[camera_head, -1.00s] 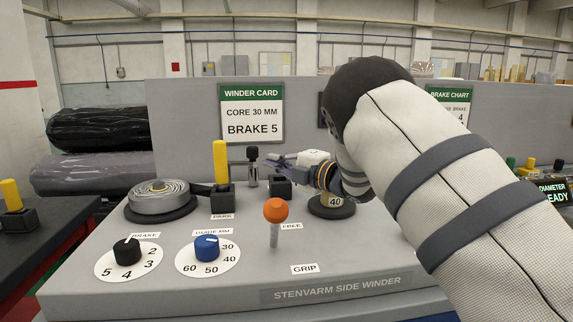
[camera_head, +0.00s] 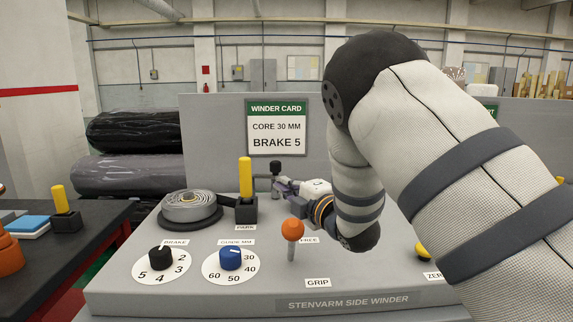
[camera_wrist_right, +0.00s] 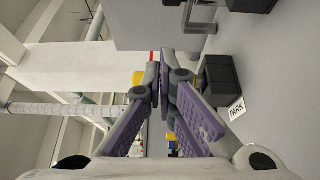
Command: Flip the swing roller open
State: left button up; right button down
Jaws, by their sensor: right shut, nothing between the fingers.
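A black-capped upright piece on a thin side bar (camera_head: 275,167), which looks like the swing roller, stands at the back of the grey winder panel; my gripper hides its lower part. A yellow handle (camera_head: 245,178) stands upright in a black block by the PARK label (camera_head: 245,227). My right gripper (camera_head: 280,185) is just right of this handle, below the black cap. In the wrist view its purple-padded fingers (camera_wrist_right: 164,80) are shut and empty, in front of a yellow piece (camera_wrist_right: 138,77); contact cannot be told. The FREE label (camera_head: 309,240) is partly covered. My left gripper is out of view.
A grey wound roll (camera_head: 190,207) sits left of the PARK block. An orange-knobbed lever (camera_head: 292,230), a black brake knob (camera_head: 161,257) and a blue guide knob (camera_head: 231,257) stand in front. My right arm covers the panel's right side.

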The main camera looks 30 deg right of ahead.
aim_at(280, 167)
jog(key=w, duration=0.3)
jog(key=w+f+b, duration=0.1)
jog(key=w, duration=0.2)
jog(key=w+b, duration=0.1)
jog(key=w, duration=0.3)
jog(key=shift+w+d+f, duration=0.1)
jog(key=shift+d+f, duration=0.25)
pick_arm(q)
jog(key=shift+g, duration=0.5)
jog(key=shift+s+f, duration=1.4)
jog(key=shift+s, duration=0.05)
pick_arm(e)
jog(key=shift+w+d+r, duration=0.2)
jog(key=shift+w+d, duration=0.4)
jog(key=shift+d, duration=0.15)
jog(key=shift+w+d+r, duration=0.15)
jog(key=shift+w+d, duration=0.45)
jog(key=shift+d, duration=0.15)
